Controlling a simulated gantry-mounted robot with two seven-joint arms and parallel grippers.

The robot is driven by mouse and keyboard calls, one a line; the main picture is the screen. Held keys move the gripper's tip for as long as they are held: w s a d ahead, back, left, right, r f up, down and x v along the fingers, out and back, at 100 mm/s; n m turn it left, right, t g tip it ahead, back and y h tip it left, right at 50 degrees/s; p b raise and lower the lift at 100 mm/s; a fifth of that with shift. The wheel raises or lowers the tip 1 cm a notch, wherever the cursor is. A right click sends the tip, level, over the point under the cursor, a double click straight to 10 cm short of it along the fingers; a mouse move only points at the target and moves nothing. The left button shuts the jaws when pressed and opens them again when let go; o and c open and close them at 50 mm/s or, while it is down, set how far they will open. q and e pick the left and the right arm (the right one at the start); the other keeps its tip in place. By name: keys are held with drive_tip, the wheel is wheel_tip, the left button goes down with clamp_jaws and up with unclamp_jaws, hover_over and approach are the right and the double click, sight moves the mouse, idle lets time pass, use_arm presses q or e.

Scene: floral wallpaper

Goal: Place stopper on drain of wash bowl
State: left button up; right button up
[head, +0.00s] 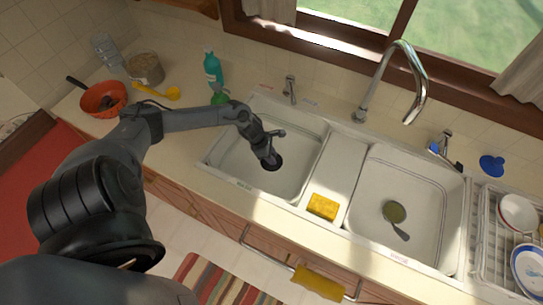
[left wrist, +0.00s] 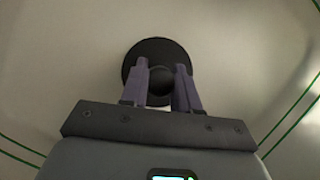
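The stopper, a black round disc (head: 272,165) with a small knob, is in the left wash bowl (head: 232,160), low near the bowl's middle. My left gripper (head: 267,155) reaches down into this bowl, just above the stopper. In the left wrist view, the stopper (left wrist: 154,47) is beyond the fingers, and its knob shows between the two fingertips (left wrist: 160,68). I cannot tell whether the fingers press on the knob or stand just apart from it. No drain shows in this bowl; the stopper and gripper hide what is beneath. My right gripper is not in view.
A tall tap (head: 412,80) and a small tap (head: 290,90) stand behind the bowls. The right bowl (head: 430,190) holds a strainer (head: 395,212). A yellow sponge (head: 322,206) lies on the divider. A green bottle (head: 212,72) stands behind my left arm. A dish rack (head: 492,250) is at right.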

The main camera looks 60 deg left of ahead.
use_arm(q)
drive_tip(key=o, duration=0.5)
drive_tip(key=shift+c, duration=0.2)
drive_tip(key=shift+r, duration=0.1)
drive_tip(key=shift+r+p, duration=0.15)
drive_tip(key=shift+p, duration=0.2)
drive_tip(key=p+v, duration=0.1)
drive_tip(key=v, duration=1)
drive_tip(key=shift+s+r, duration=0.2)
drive_tip(key=shift+r, duration=0.15)
drive_tip(key=shift+a, duration=0.15)
